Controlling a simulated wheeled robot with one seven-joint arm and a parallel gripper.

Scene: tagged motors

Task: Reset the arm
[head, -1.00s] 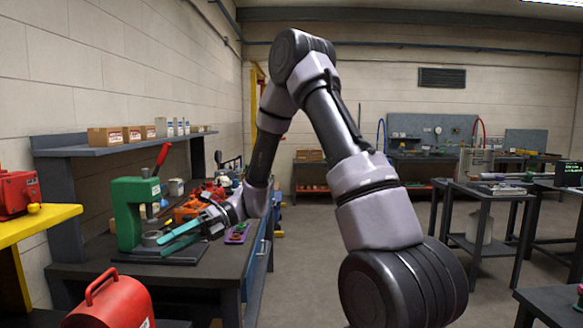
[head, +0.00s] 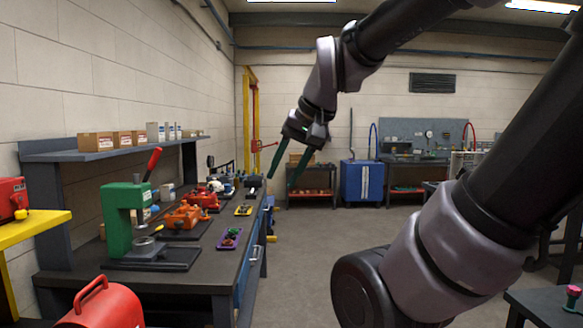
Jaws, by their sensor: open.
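My arm reaches in from the right of the head view, bends above the upper edge and comes down near the middle. My gripper (head: 284,180) hangs at its end with two green fingers pointing down and spread apart. It is open, and nothing shows between the fingers. It is in the air, to the right of the workbench (head: 178,278) in the picture, apart from everything on it.
The workbench carries a green press (head: 127,222), orange vises (head: 184,217), a purple tray (head: 229,238) and a yellow tray (head: 243,210). A red toolbox (head: 102,308) is at the lower left. A blue cabinet (head: 362,181) stands at the back. The middle floor is clear.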

